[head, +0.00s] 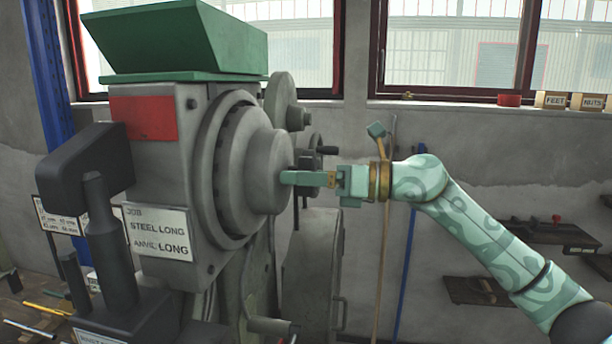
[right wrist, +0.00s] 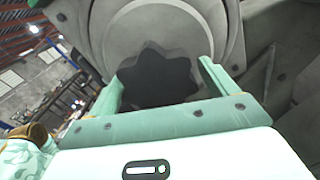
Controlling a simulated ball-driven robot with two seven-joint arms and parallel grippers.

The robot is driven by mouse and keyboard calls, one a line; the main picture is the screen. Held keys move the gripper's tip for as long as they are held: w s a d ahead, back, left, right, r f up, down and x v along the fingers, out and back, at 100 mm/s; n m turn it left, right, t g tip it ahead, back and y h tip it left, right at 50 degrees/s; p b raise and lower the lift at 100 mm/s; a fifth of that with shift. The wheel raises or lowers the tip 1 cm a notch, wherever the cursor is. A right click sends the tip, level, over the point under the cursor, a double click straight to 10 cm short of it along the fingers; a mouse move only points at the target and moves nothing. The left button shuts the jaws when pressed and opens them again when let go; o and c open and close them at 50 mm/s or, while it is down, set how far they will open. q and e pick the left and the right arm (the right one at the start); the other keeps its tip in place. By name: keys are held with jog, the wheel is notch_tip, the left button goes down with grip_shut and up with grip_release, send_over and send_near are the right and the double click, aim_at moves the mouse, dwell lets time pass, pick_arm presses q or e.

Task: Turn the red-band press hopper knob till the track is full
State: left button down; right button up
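The press with the red band (head: 144,118) stands at the left of the head view, with a green hopper (head: 180,40) on top and a big round grey hub (head: 266,170) on its right side. A dark star-shaped knob (right wrist: 158,82) shows at the hub's middle in the right wrist view. My right gripper (head: 288,178) reaches in from the right to the hub face. It also shows in the right wrist view (right wrist: 165,85), its fingers apart, one on each side of the knob; whether they touch it I cannot tell. The track's fill is not visible. My left gripper is not in view.
A sign (head: 158,232) on the press reads STEEL LONG, ANVIL LONG. Dark machine parts (head: 110,245) stand at its front left. Another grey machine (head: 315,265) stands behind. Boxes (head: 553,100) and a red tin (head: 509,100) sit on the windowsill.

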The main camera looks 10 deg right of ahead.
jog(key=shift+r, duration=0.1)
jog(key=b+v, duration=0.2)
jog(key=v, duration=1.4)
jog(key=shift+d, duration=0.2)
